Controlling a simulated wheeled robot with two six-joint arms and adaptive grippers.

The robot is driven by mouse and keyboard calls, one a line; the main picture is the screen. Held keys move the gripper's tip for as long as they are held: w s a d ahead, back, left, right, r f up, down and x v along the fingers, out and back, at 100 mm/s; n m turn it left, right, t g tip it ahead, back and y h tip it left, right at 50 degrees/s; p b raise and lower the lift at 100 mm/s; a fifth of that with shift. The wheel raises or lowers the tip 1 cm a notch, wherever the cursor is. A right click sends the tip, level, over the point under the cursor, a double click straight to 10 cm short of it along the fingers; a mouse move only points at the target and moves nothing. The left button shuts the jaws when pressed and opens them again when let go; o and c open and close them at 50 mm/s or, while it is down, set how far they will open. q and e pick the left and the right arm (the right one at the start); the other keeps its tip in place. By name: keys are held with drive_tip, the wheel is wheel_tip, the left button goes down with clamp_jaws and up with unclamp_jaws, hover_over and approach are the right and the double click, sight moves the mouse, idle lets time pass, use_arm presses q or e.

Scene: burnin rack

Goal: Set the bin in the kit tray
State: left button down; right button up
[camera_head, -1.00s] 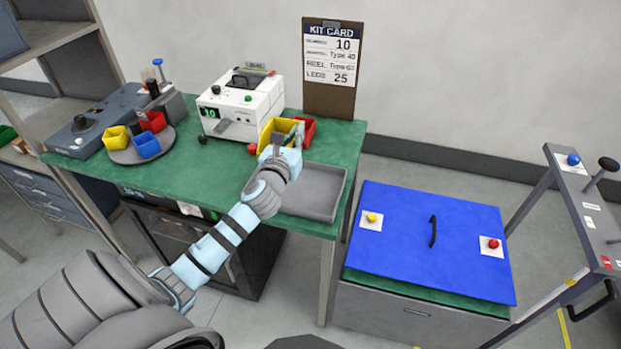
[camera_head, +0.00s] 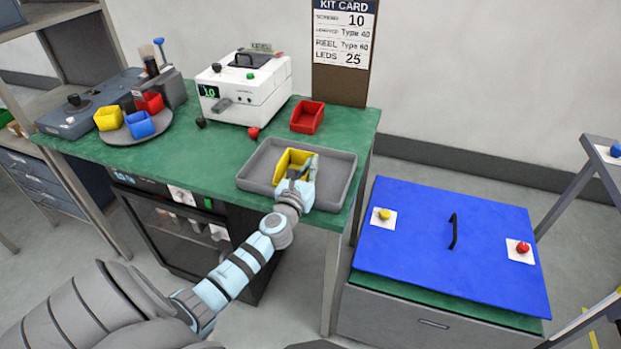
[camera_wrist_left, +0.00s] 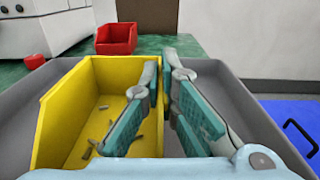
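The yellow bin (camera_head: 291,160) is within the outline of the grey kit tray (camera_head: 334,192). I cannot tell whether it rests on the tray floor. In the left wrist view the bin (camera_wrist_left: 88,100) looks upright, with several small screws inside, and the tray (camera_wrist_left: 236,100) shows on both sides. My left gripper (camera_head: 302,170) is at the bin's right wall, one finger inside and one outside. In the left wrist view its fingertips (camera_wrist_left: 162,72) are close together on that wall, and the fingers hide part of it. My right gripper is out of view.
A red bin (camera_head: 307,116) stands on the green bench behind the tray. A white tester (camera_head: 243,88) and a turntable (camera_head: 128,132) with yellow, red and blue bins are further left. A blue-topped cabinet (camera_head: 440,240) stands right of the bench.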

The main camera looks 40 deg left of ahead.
use_arm(q)
drive_tip(key=shift+s, duration=0.15)
drive_tip(key=shift+f, duration=0.2)
drive_tip(key=c, duration=1.8)
unclamp_jaws()
drive_tip(key=shift+c, duration=0.2)
drive_tip(key=shift+o, duration=0.2)
drive_tip(key=shift+r, duration=0.1)
drive_tip(key=shift+r+p, duration=0.25)
drive_tip(key=shift+p, duration=0.15)
drive_tip(key=v, duration=1.2)
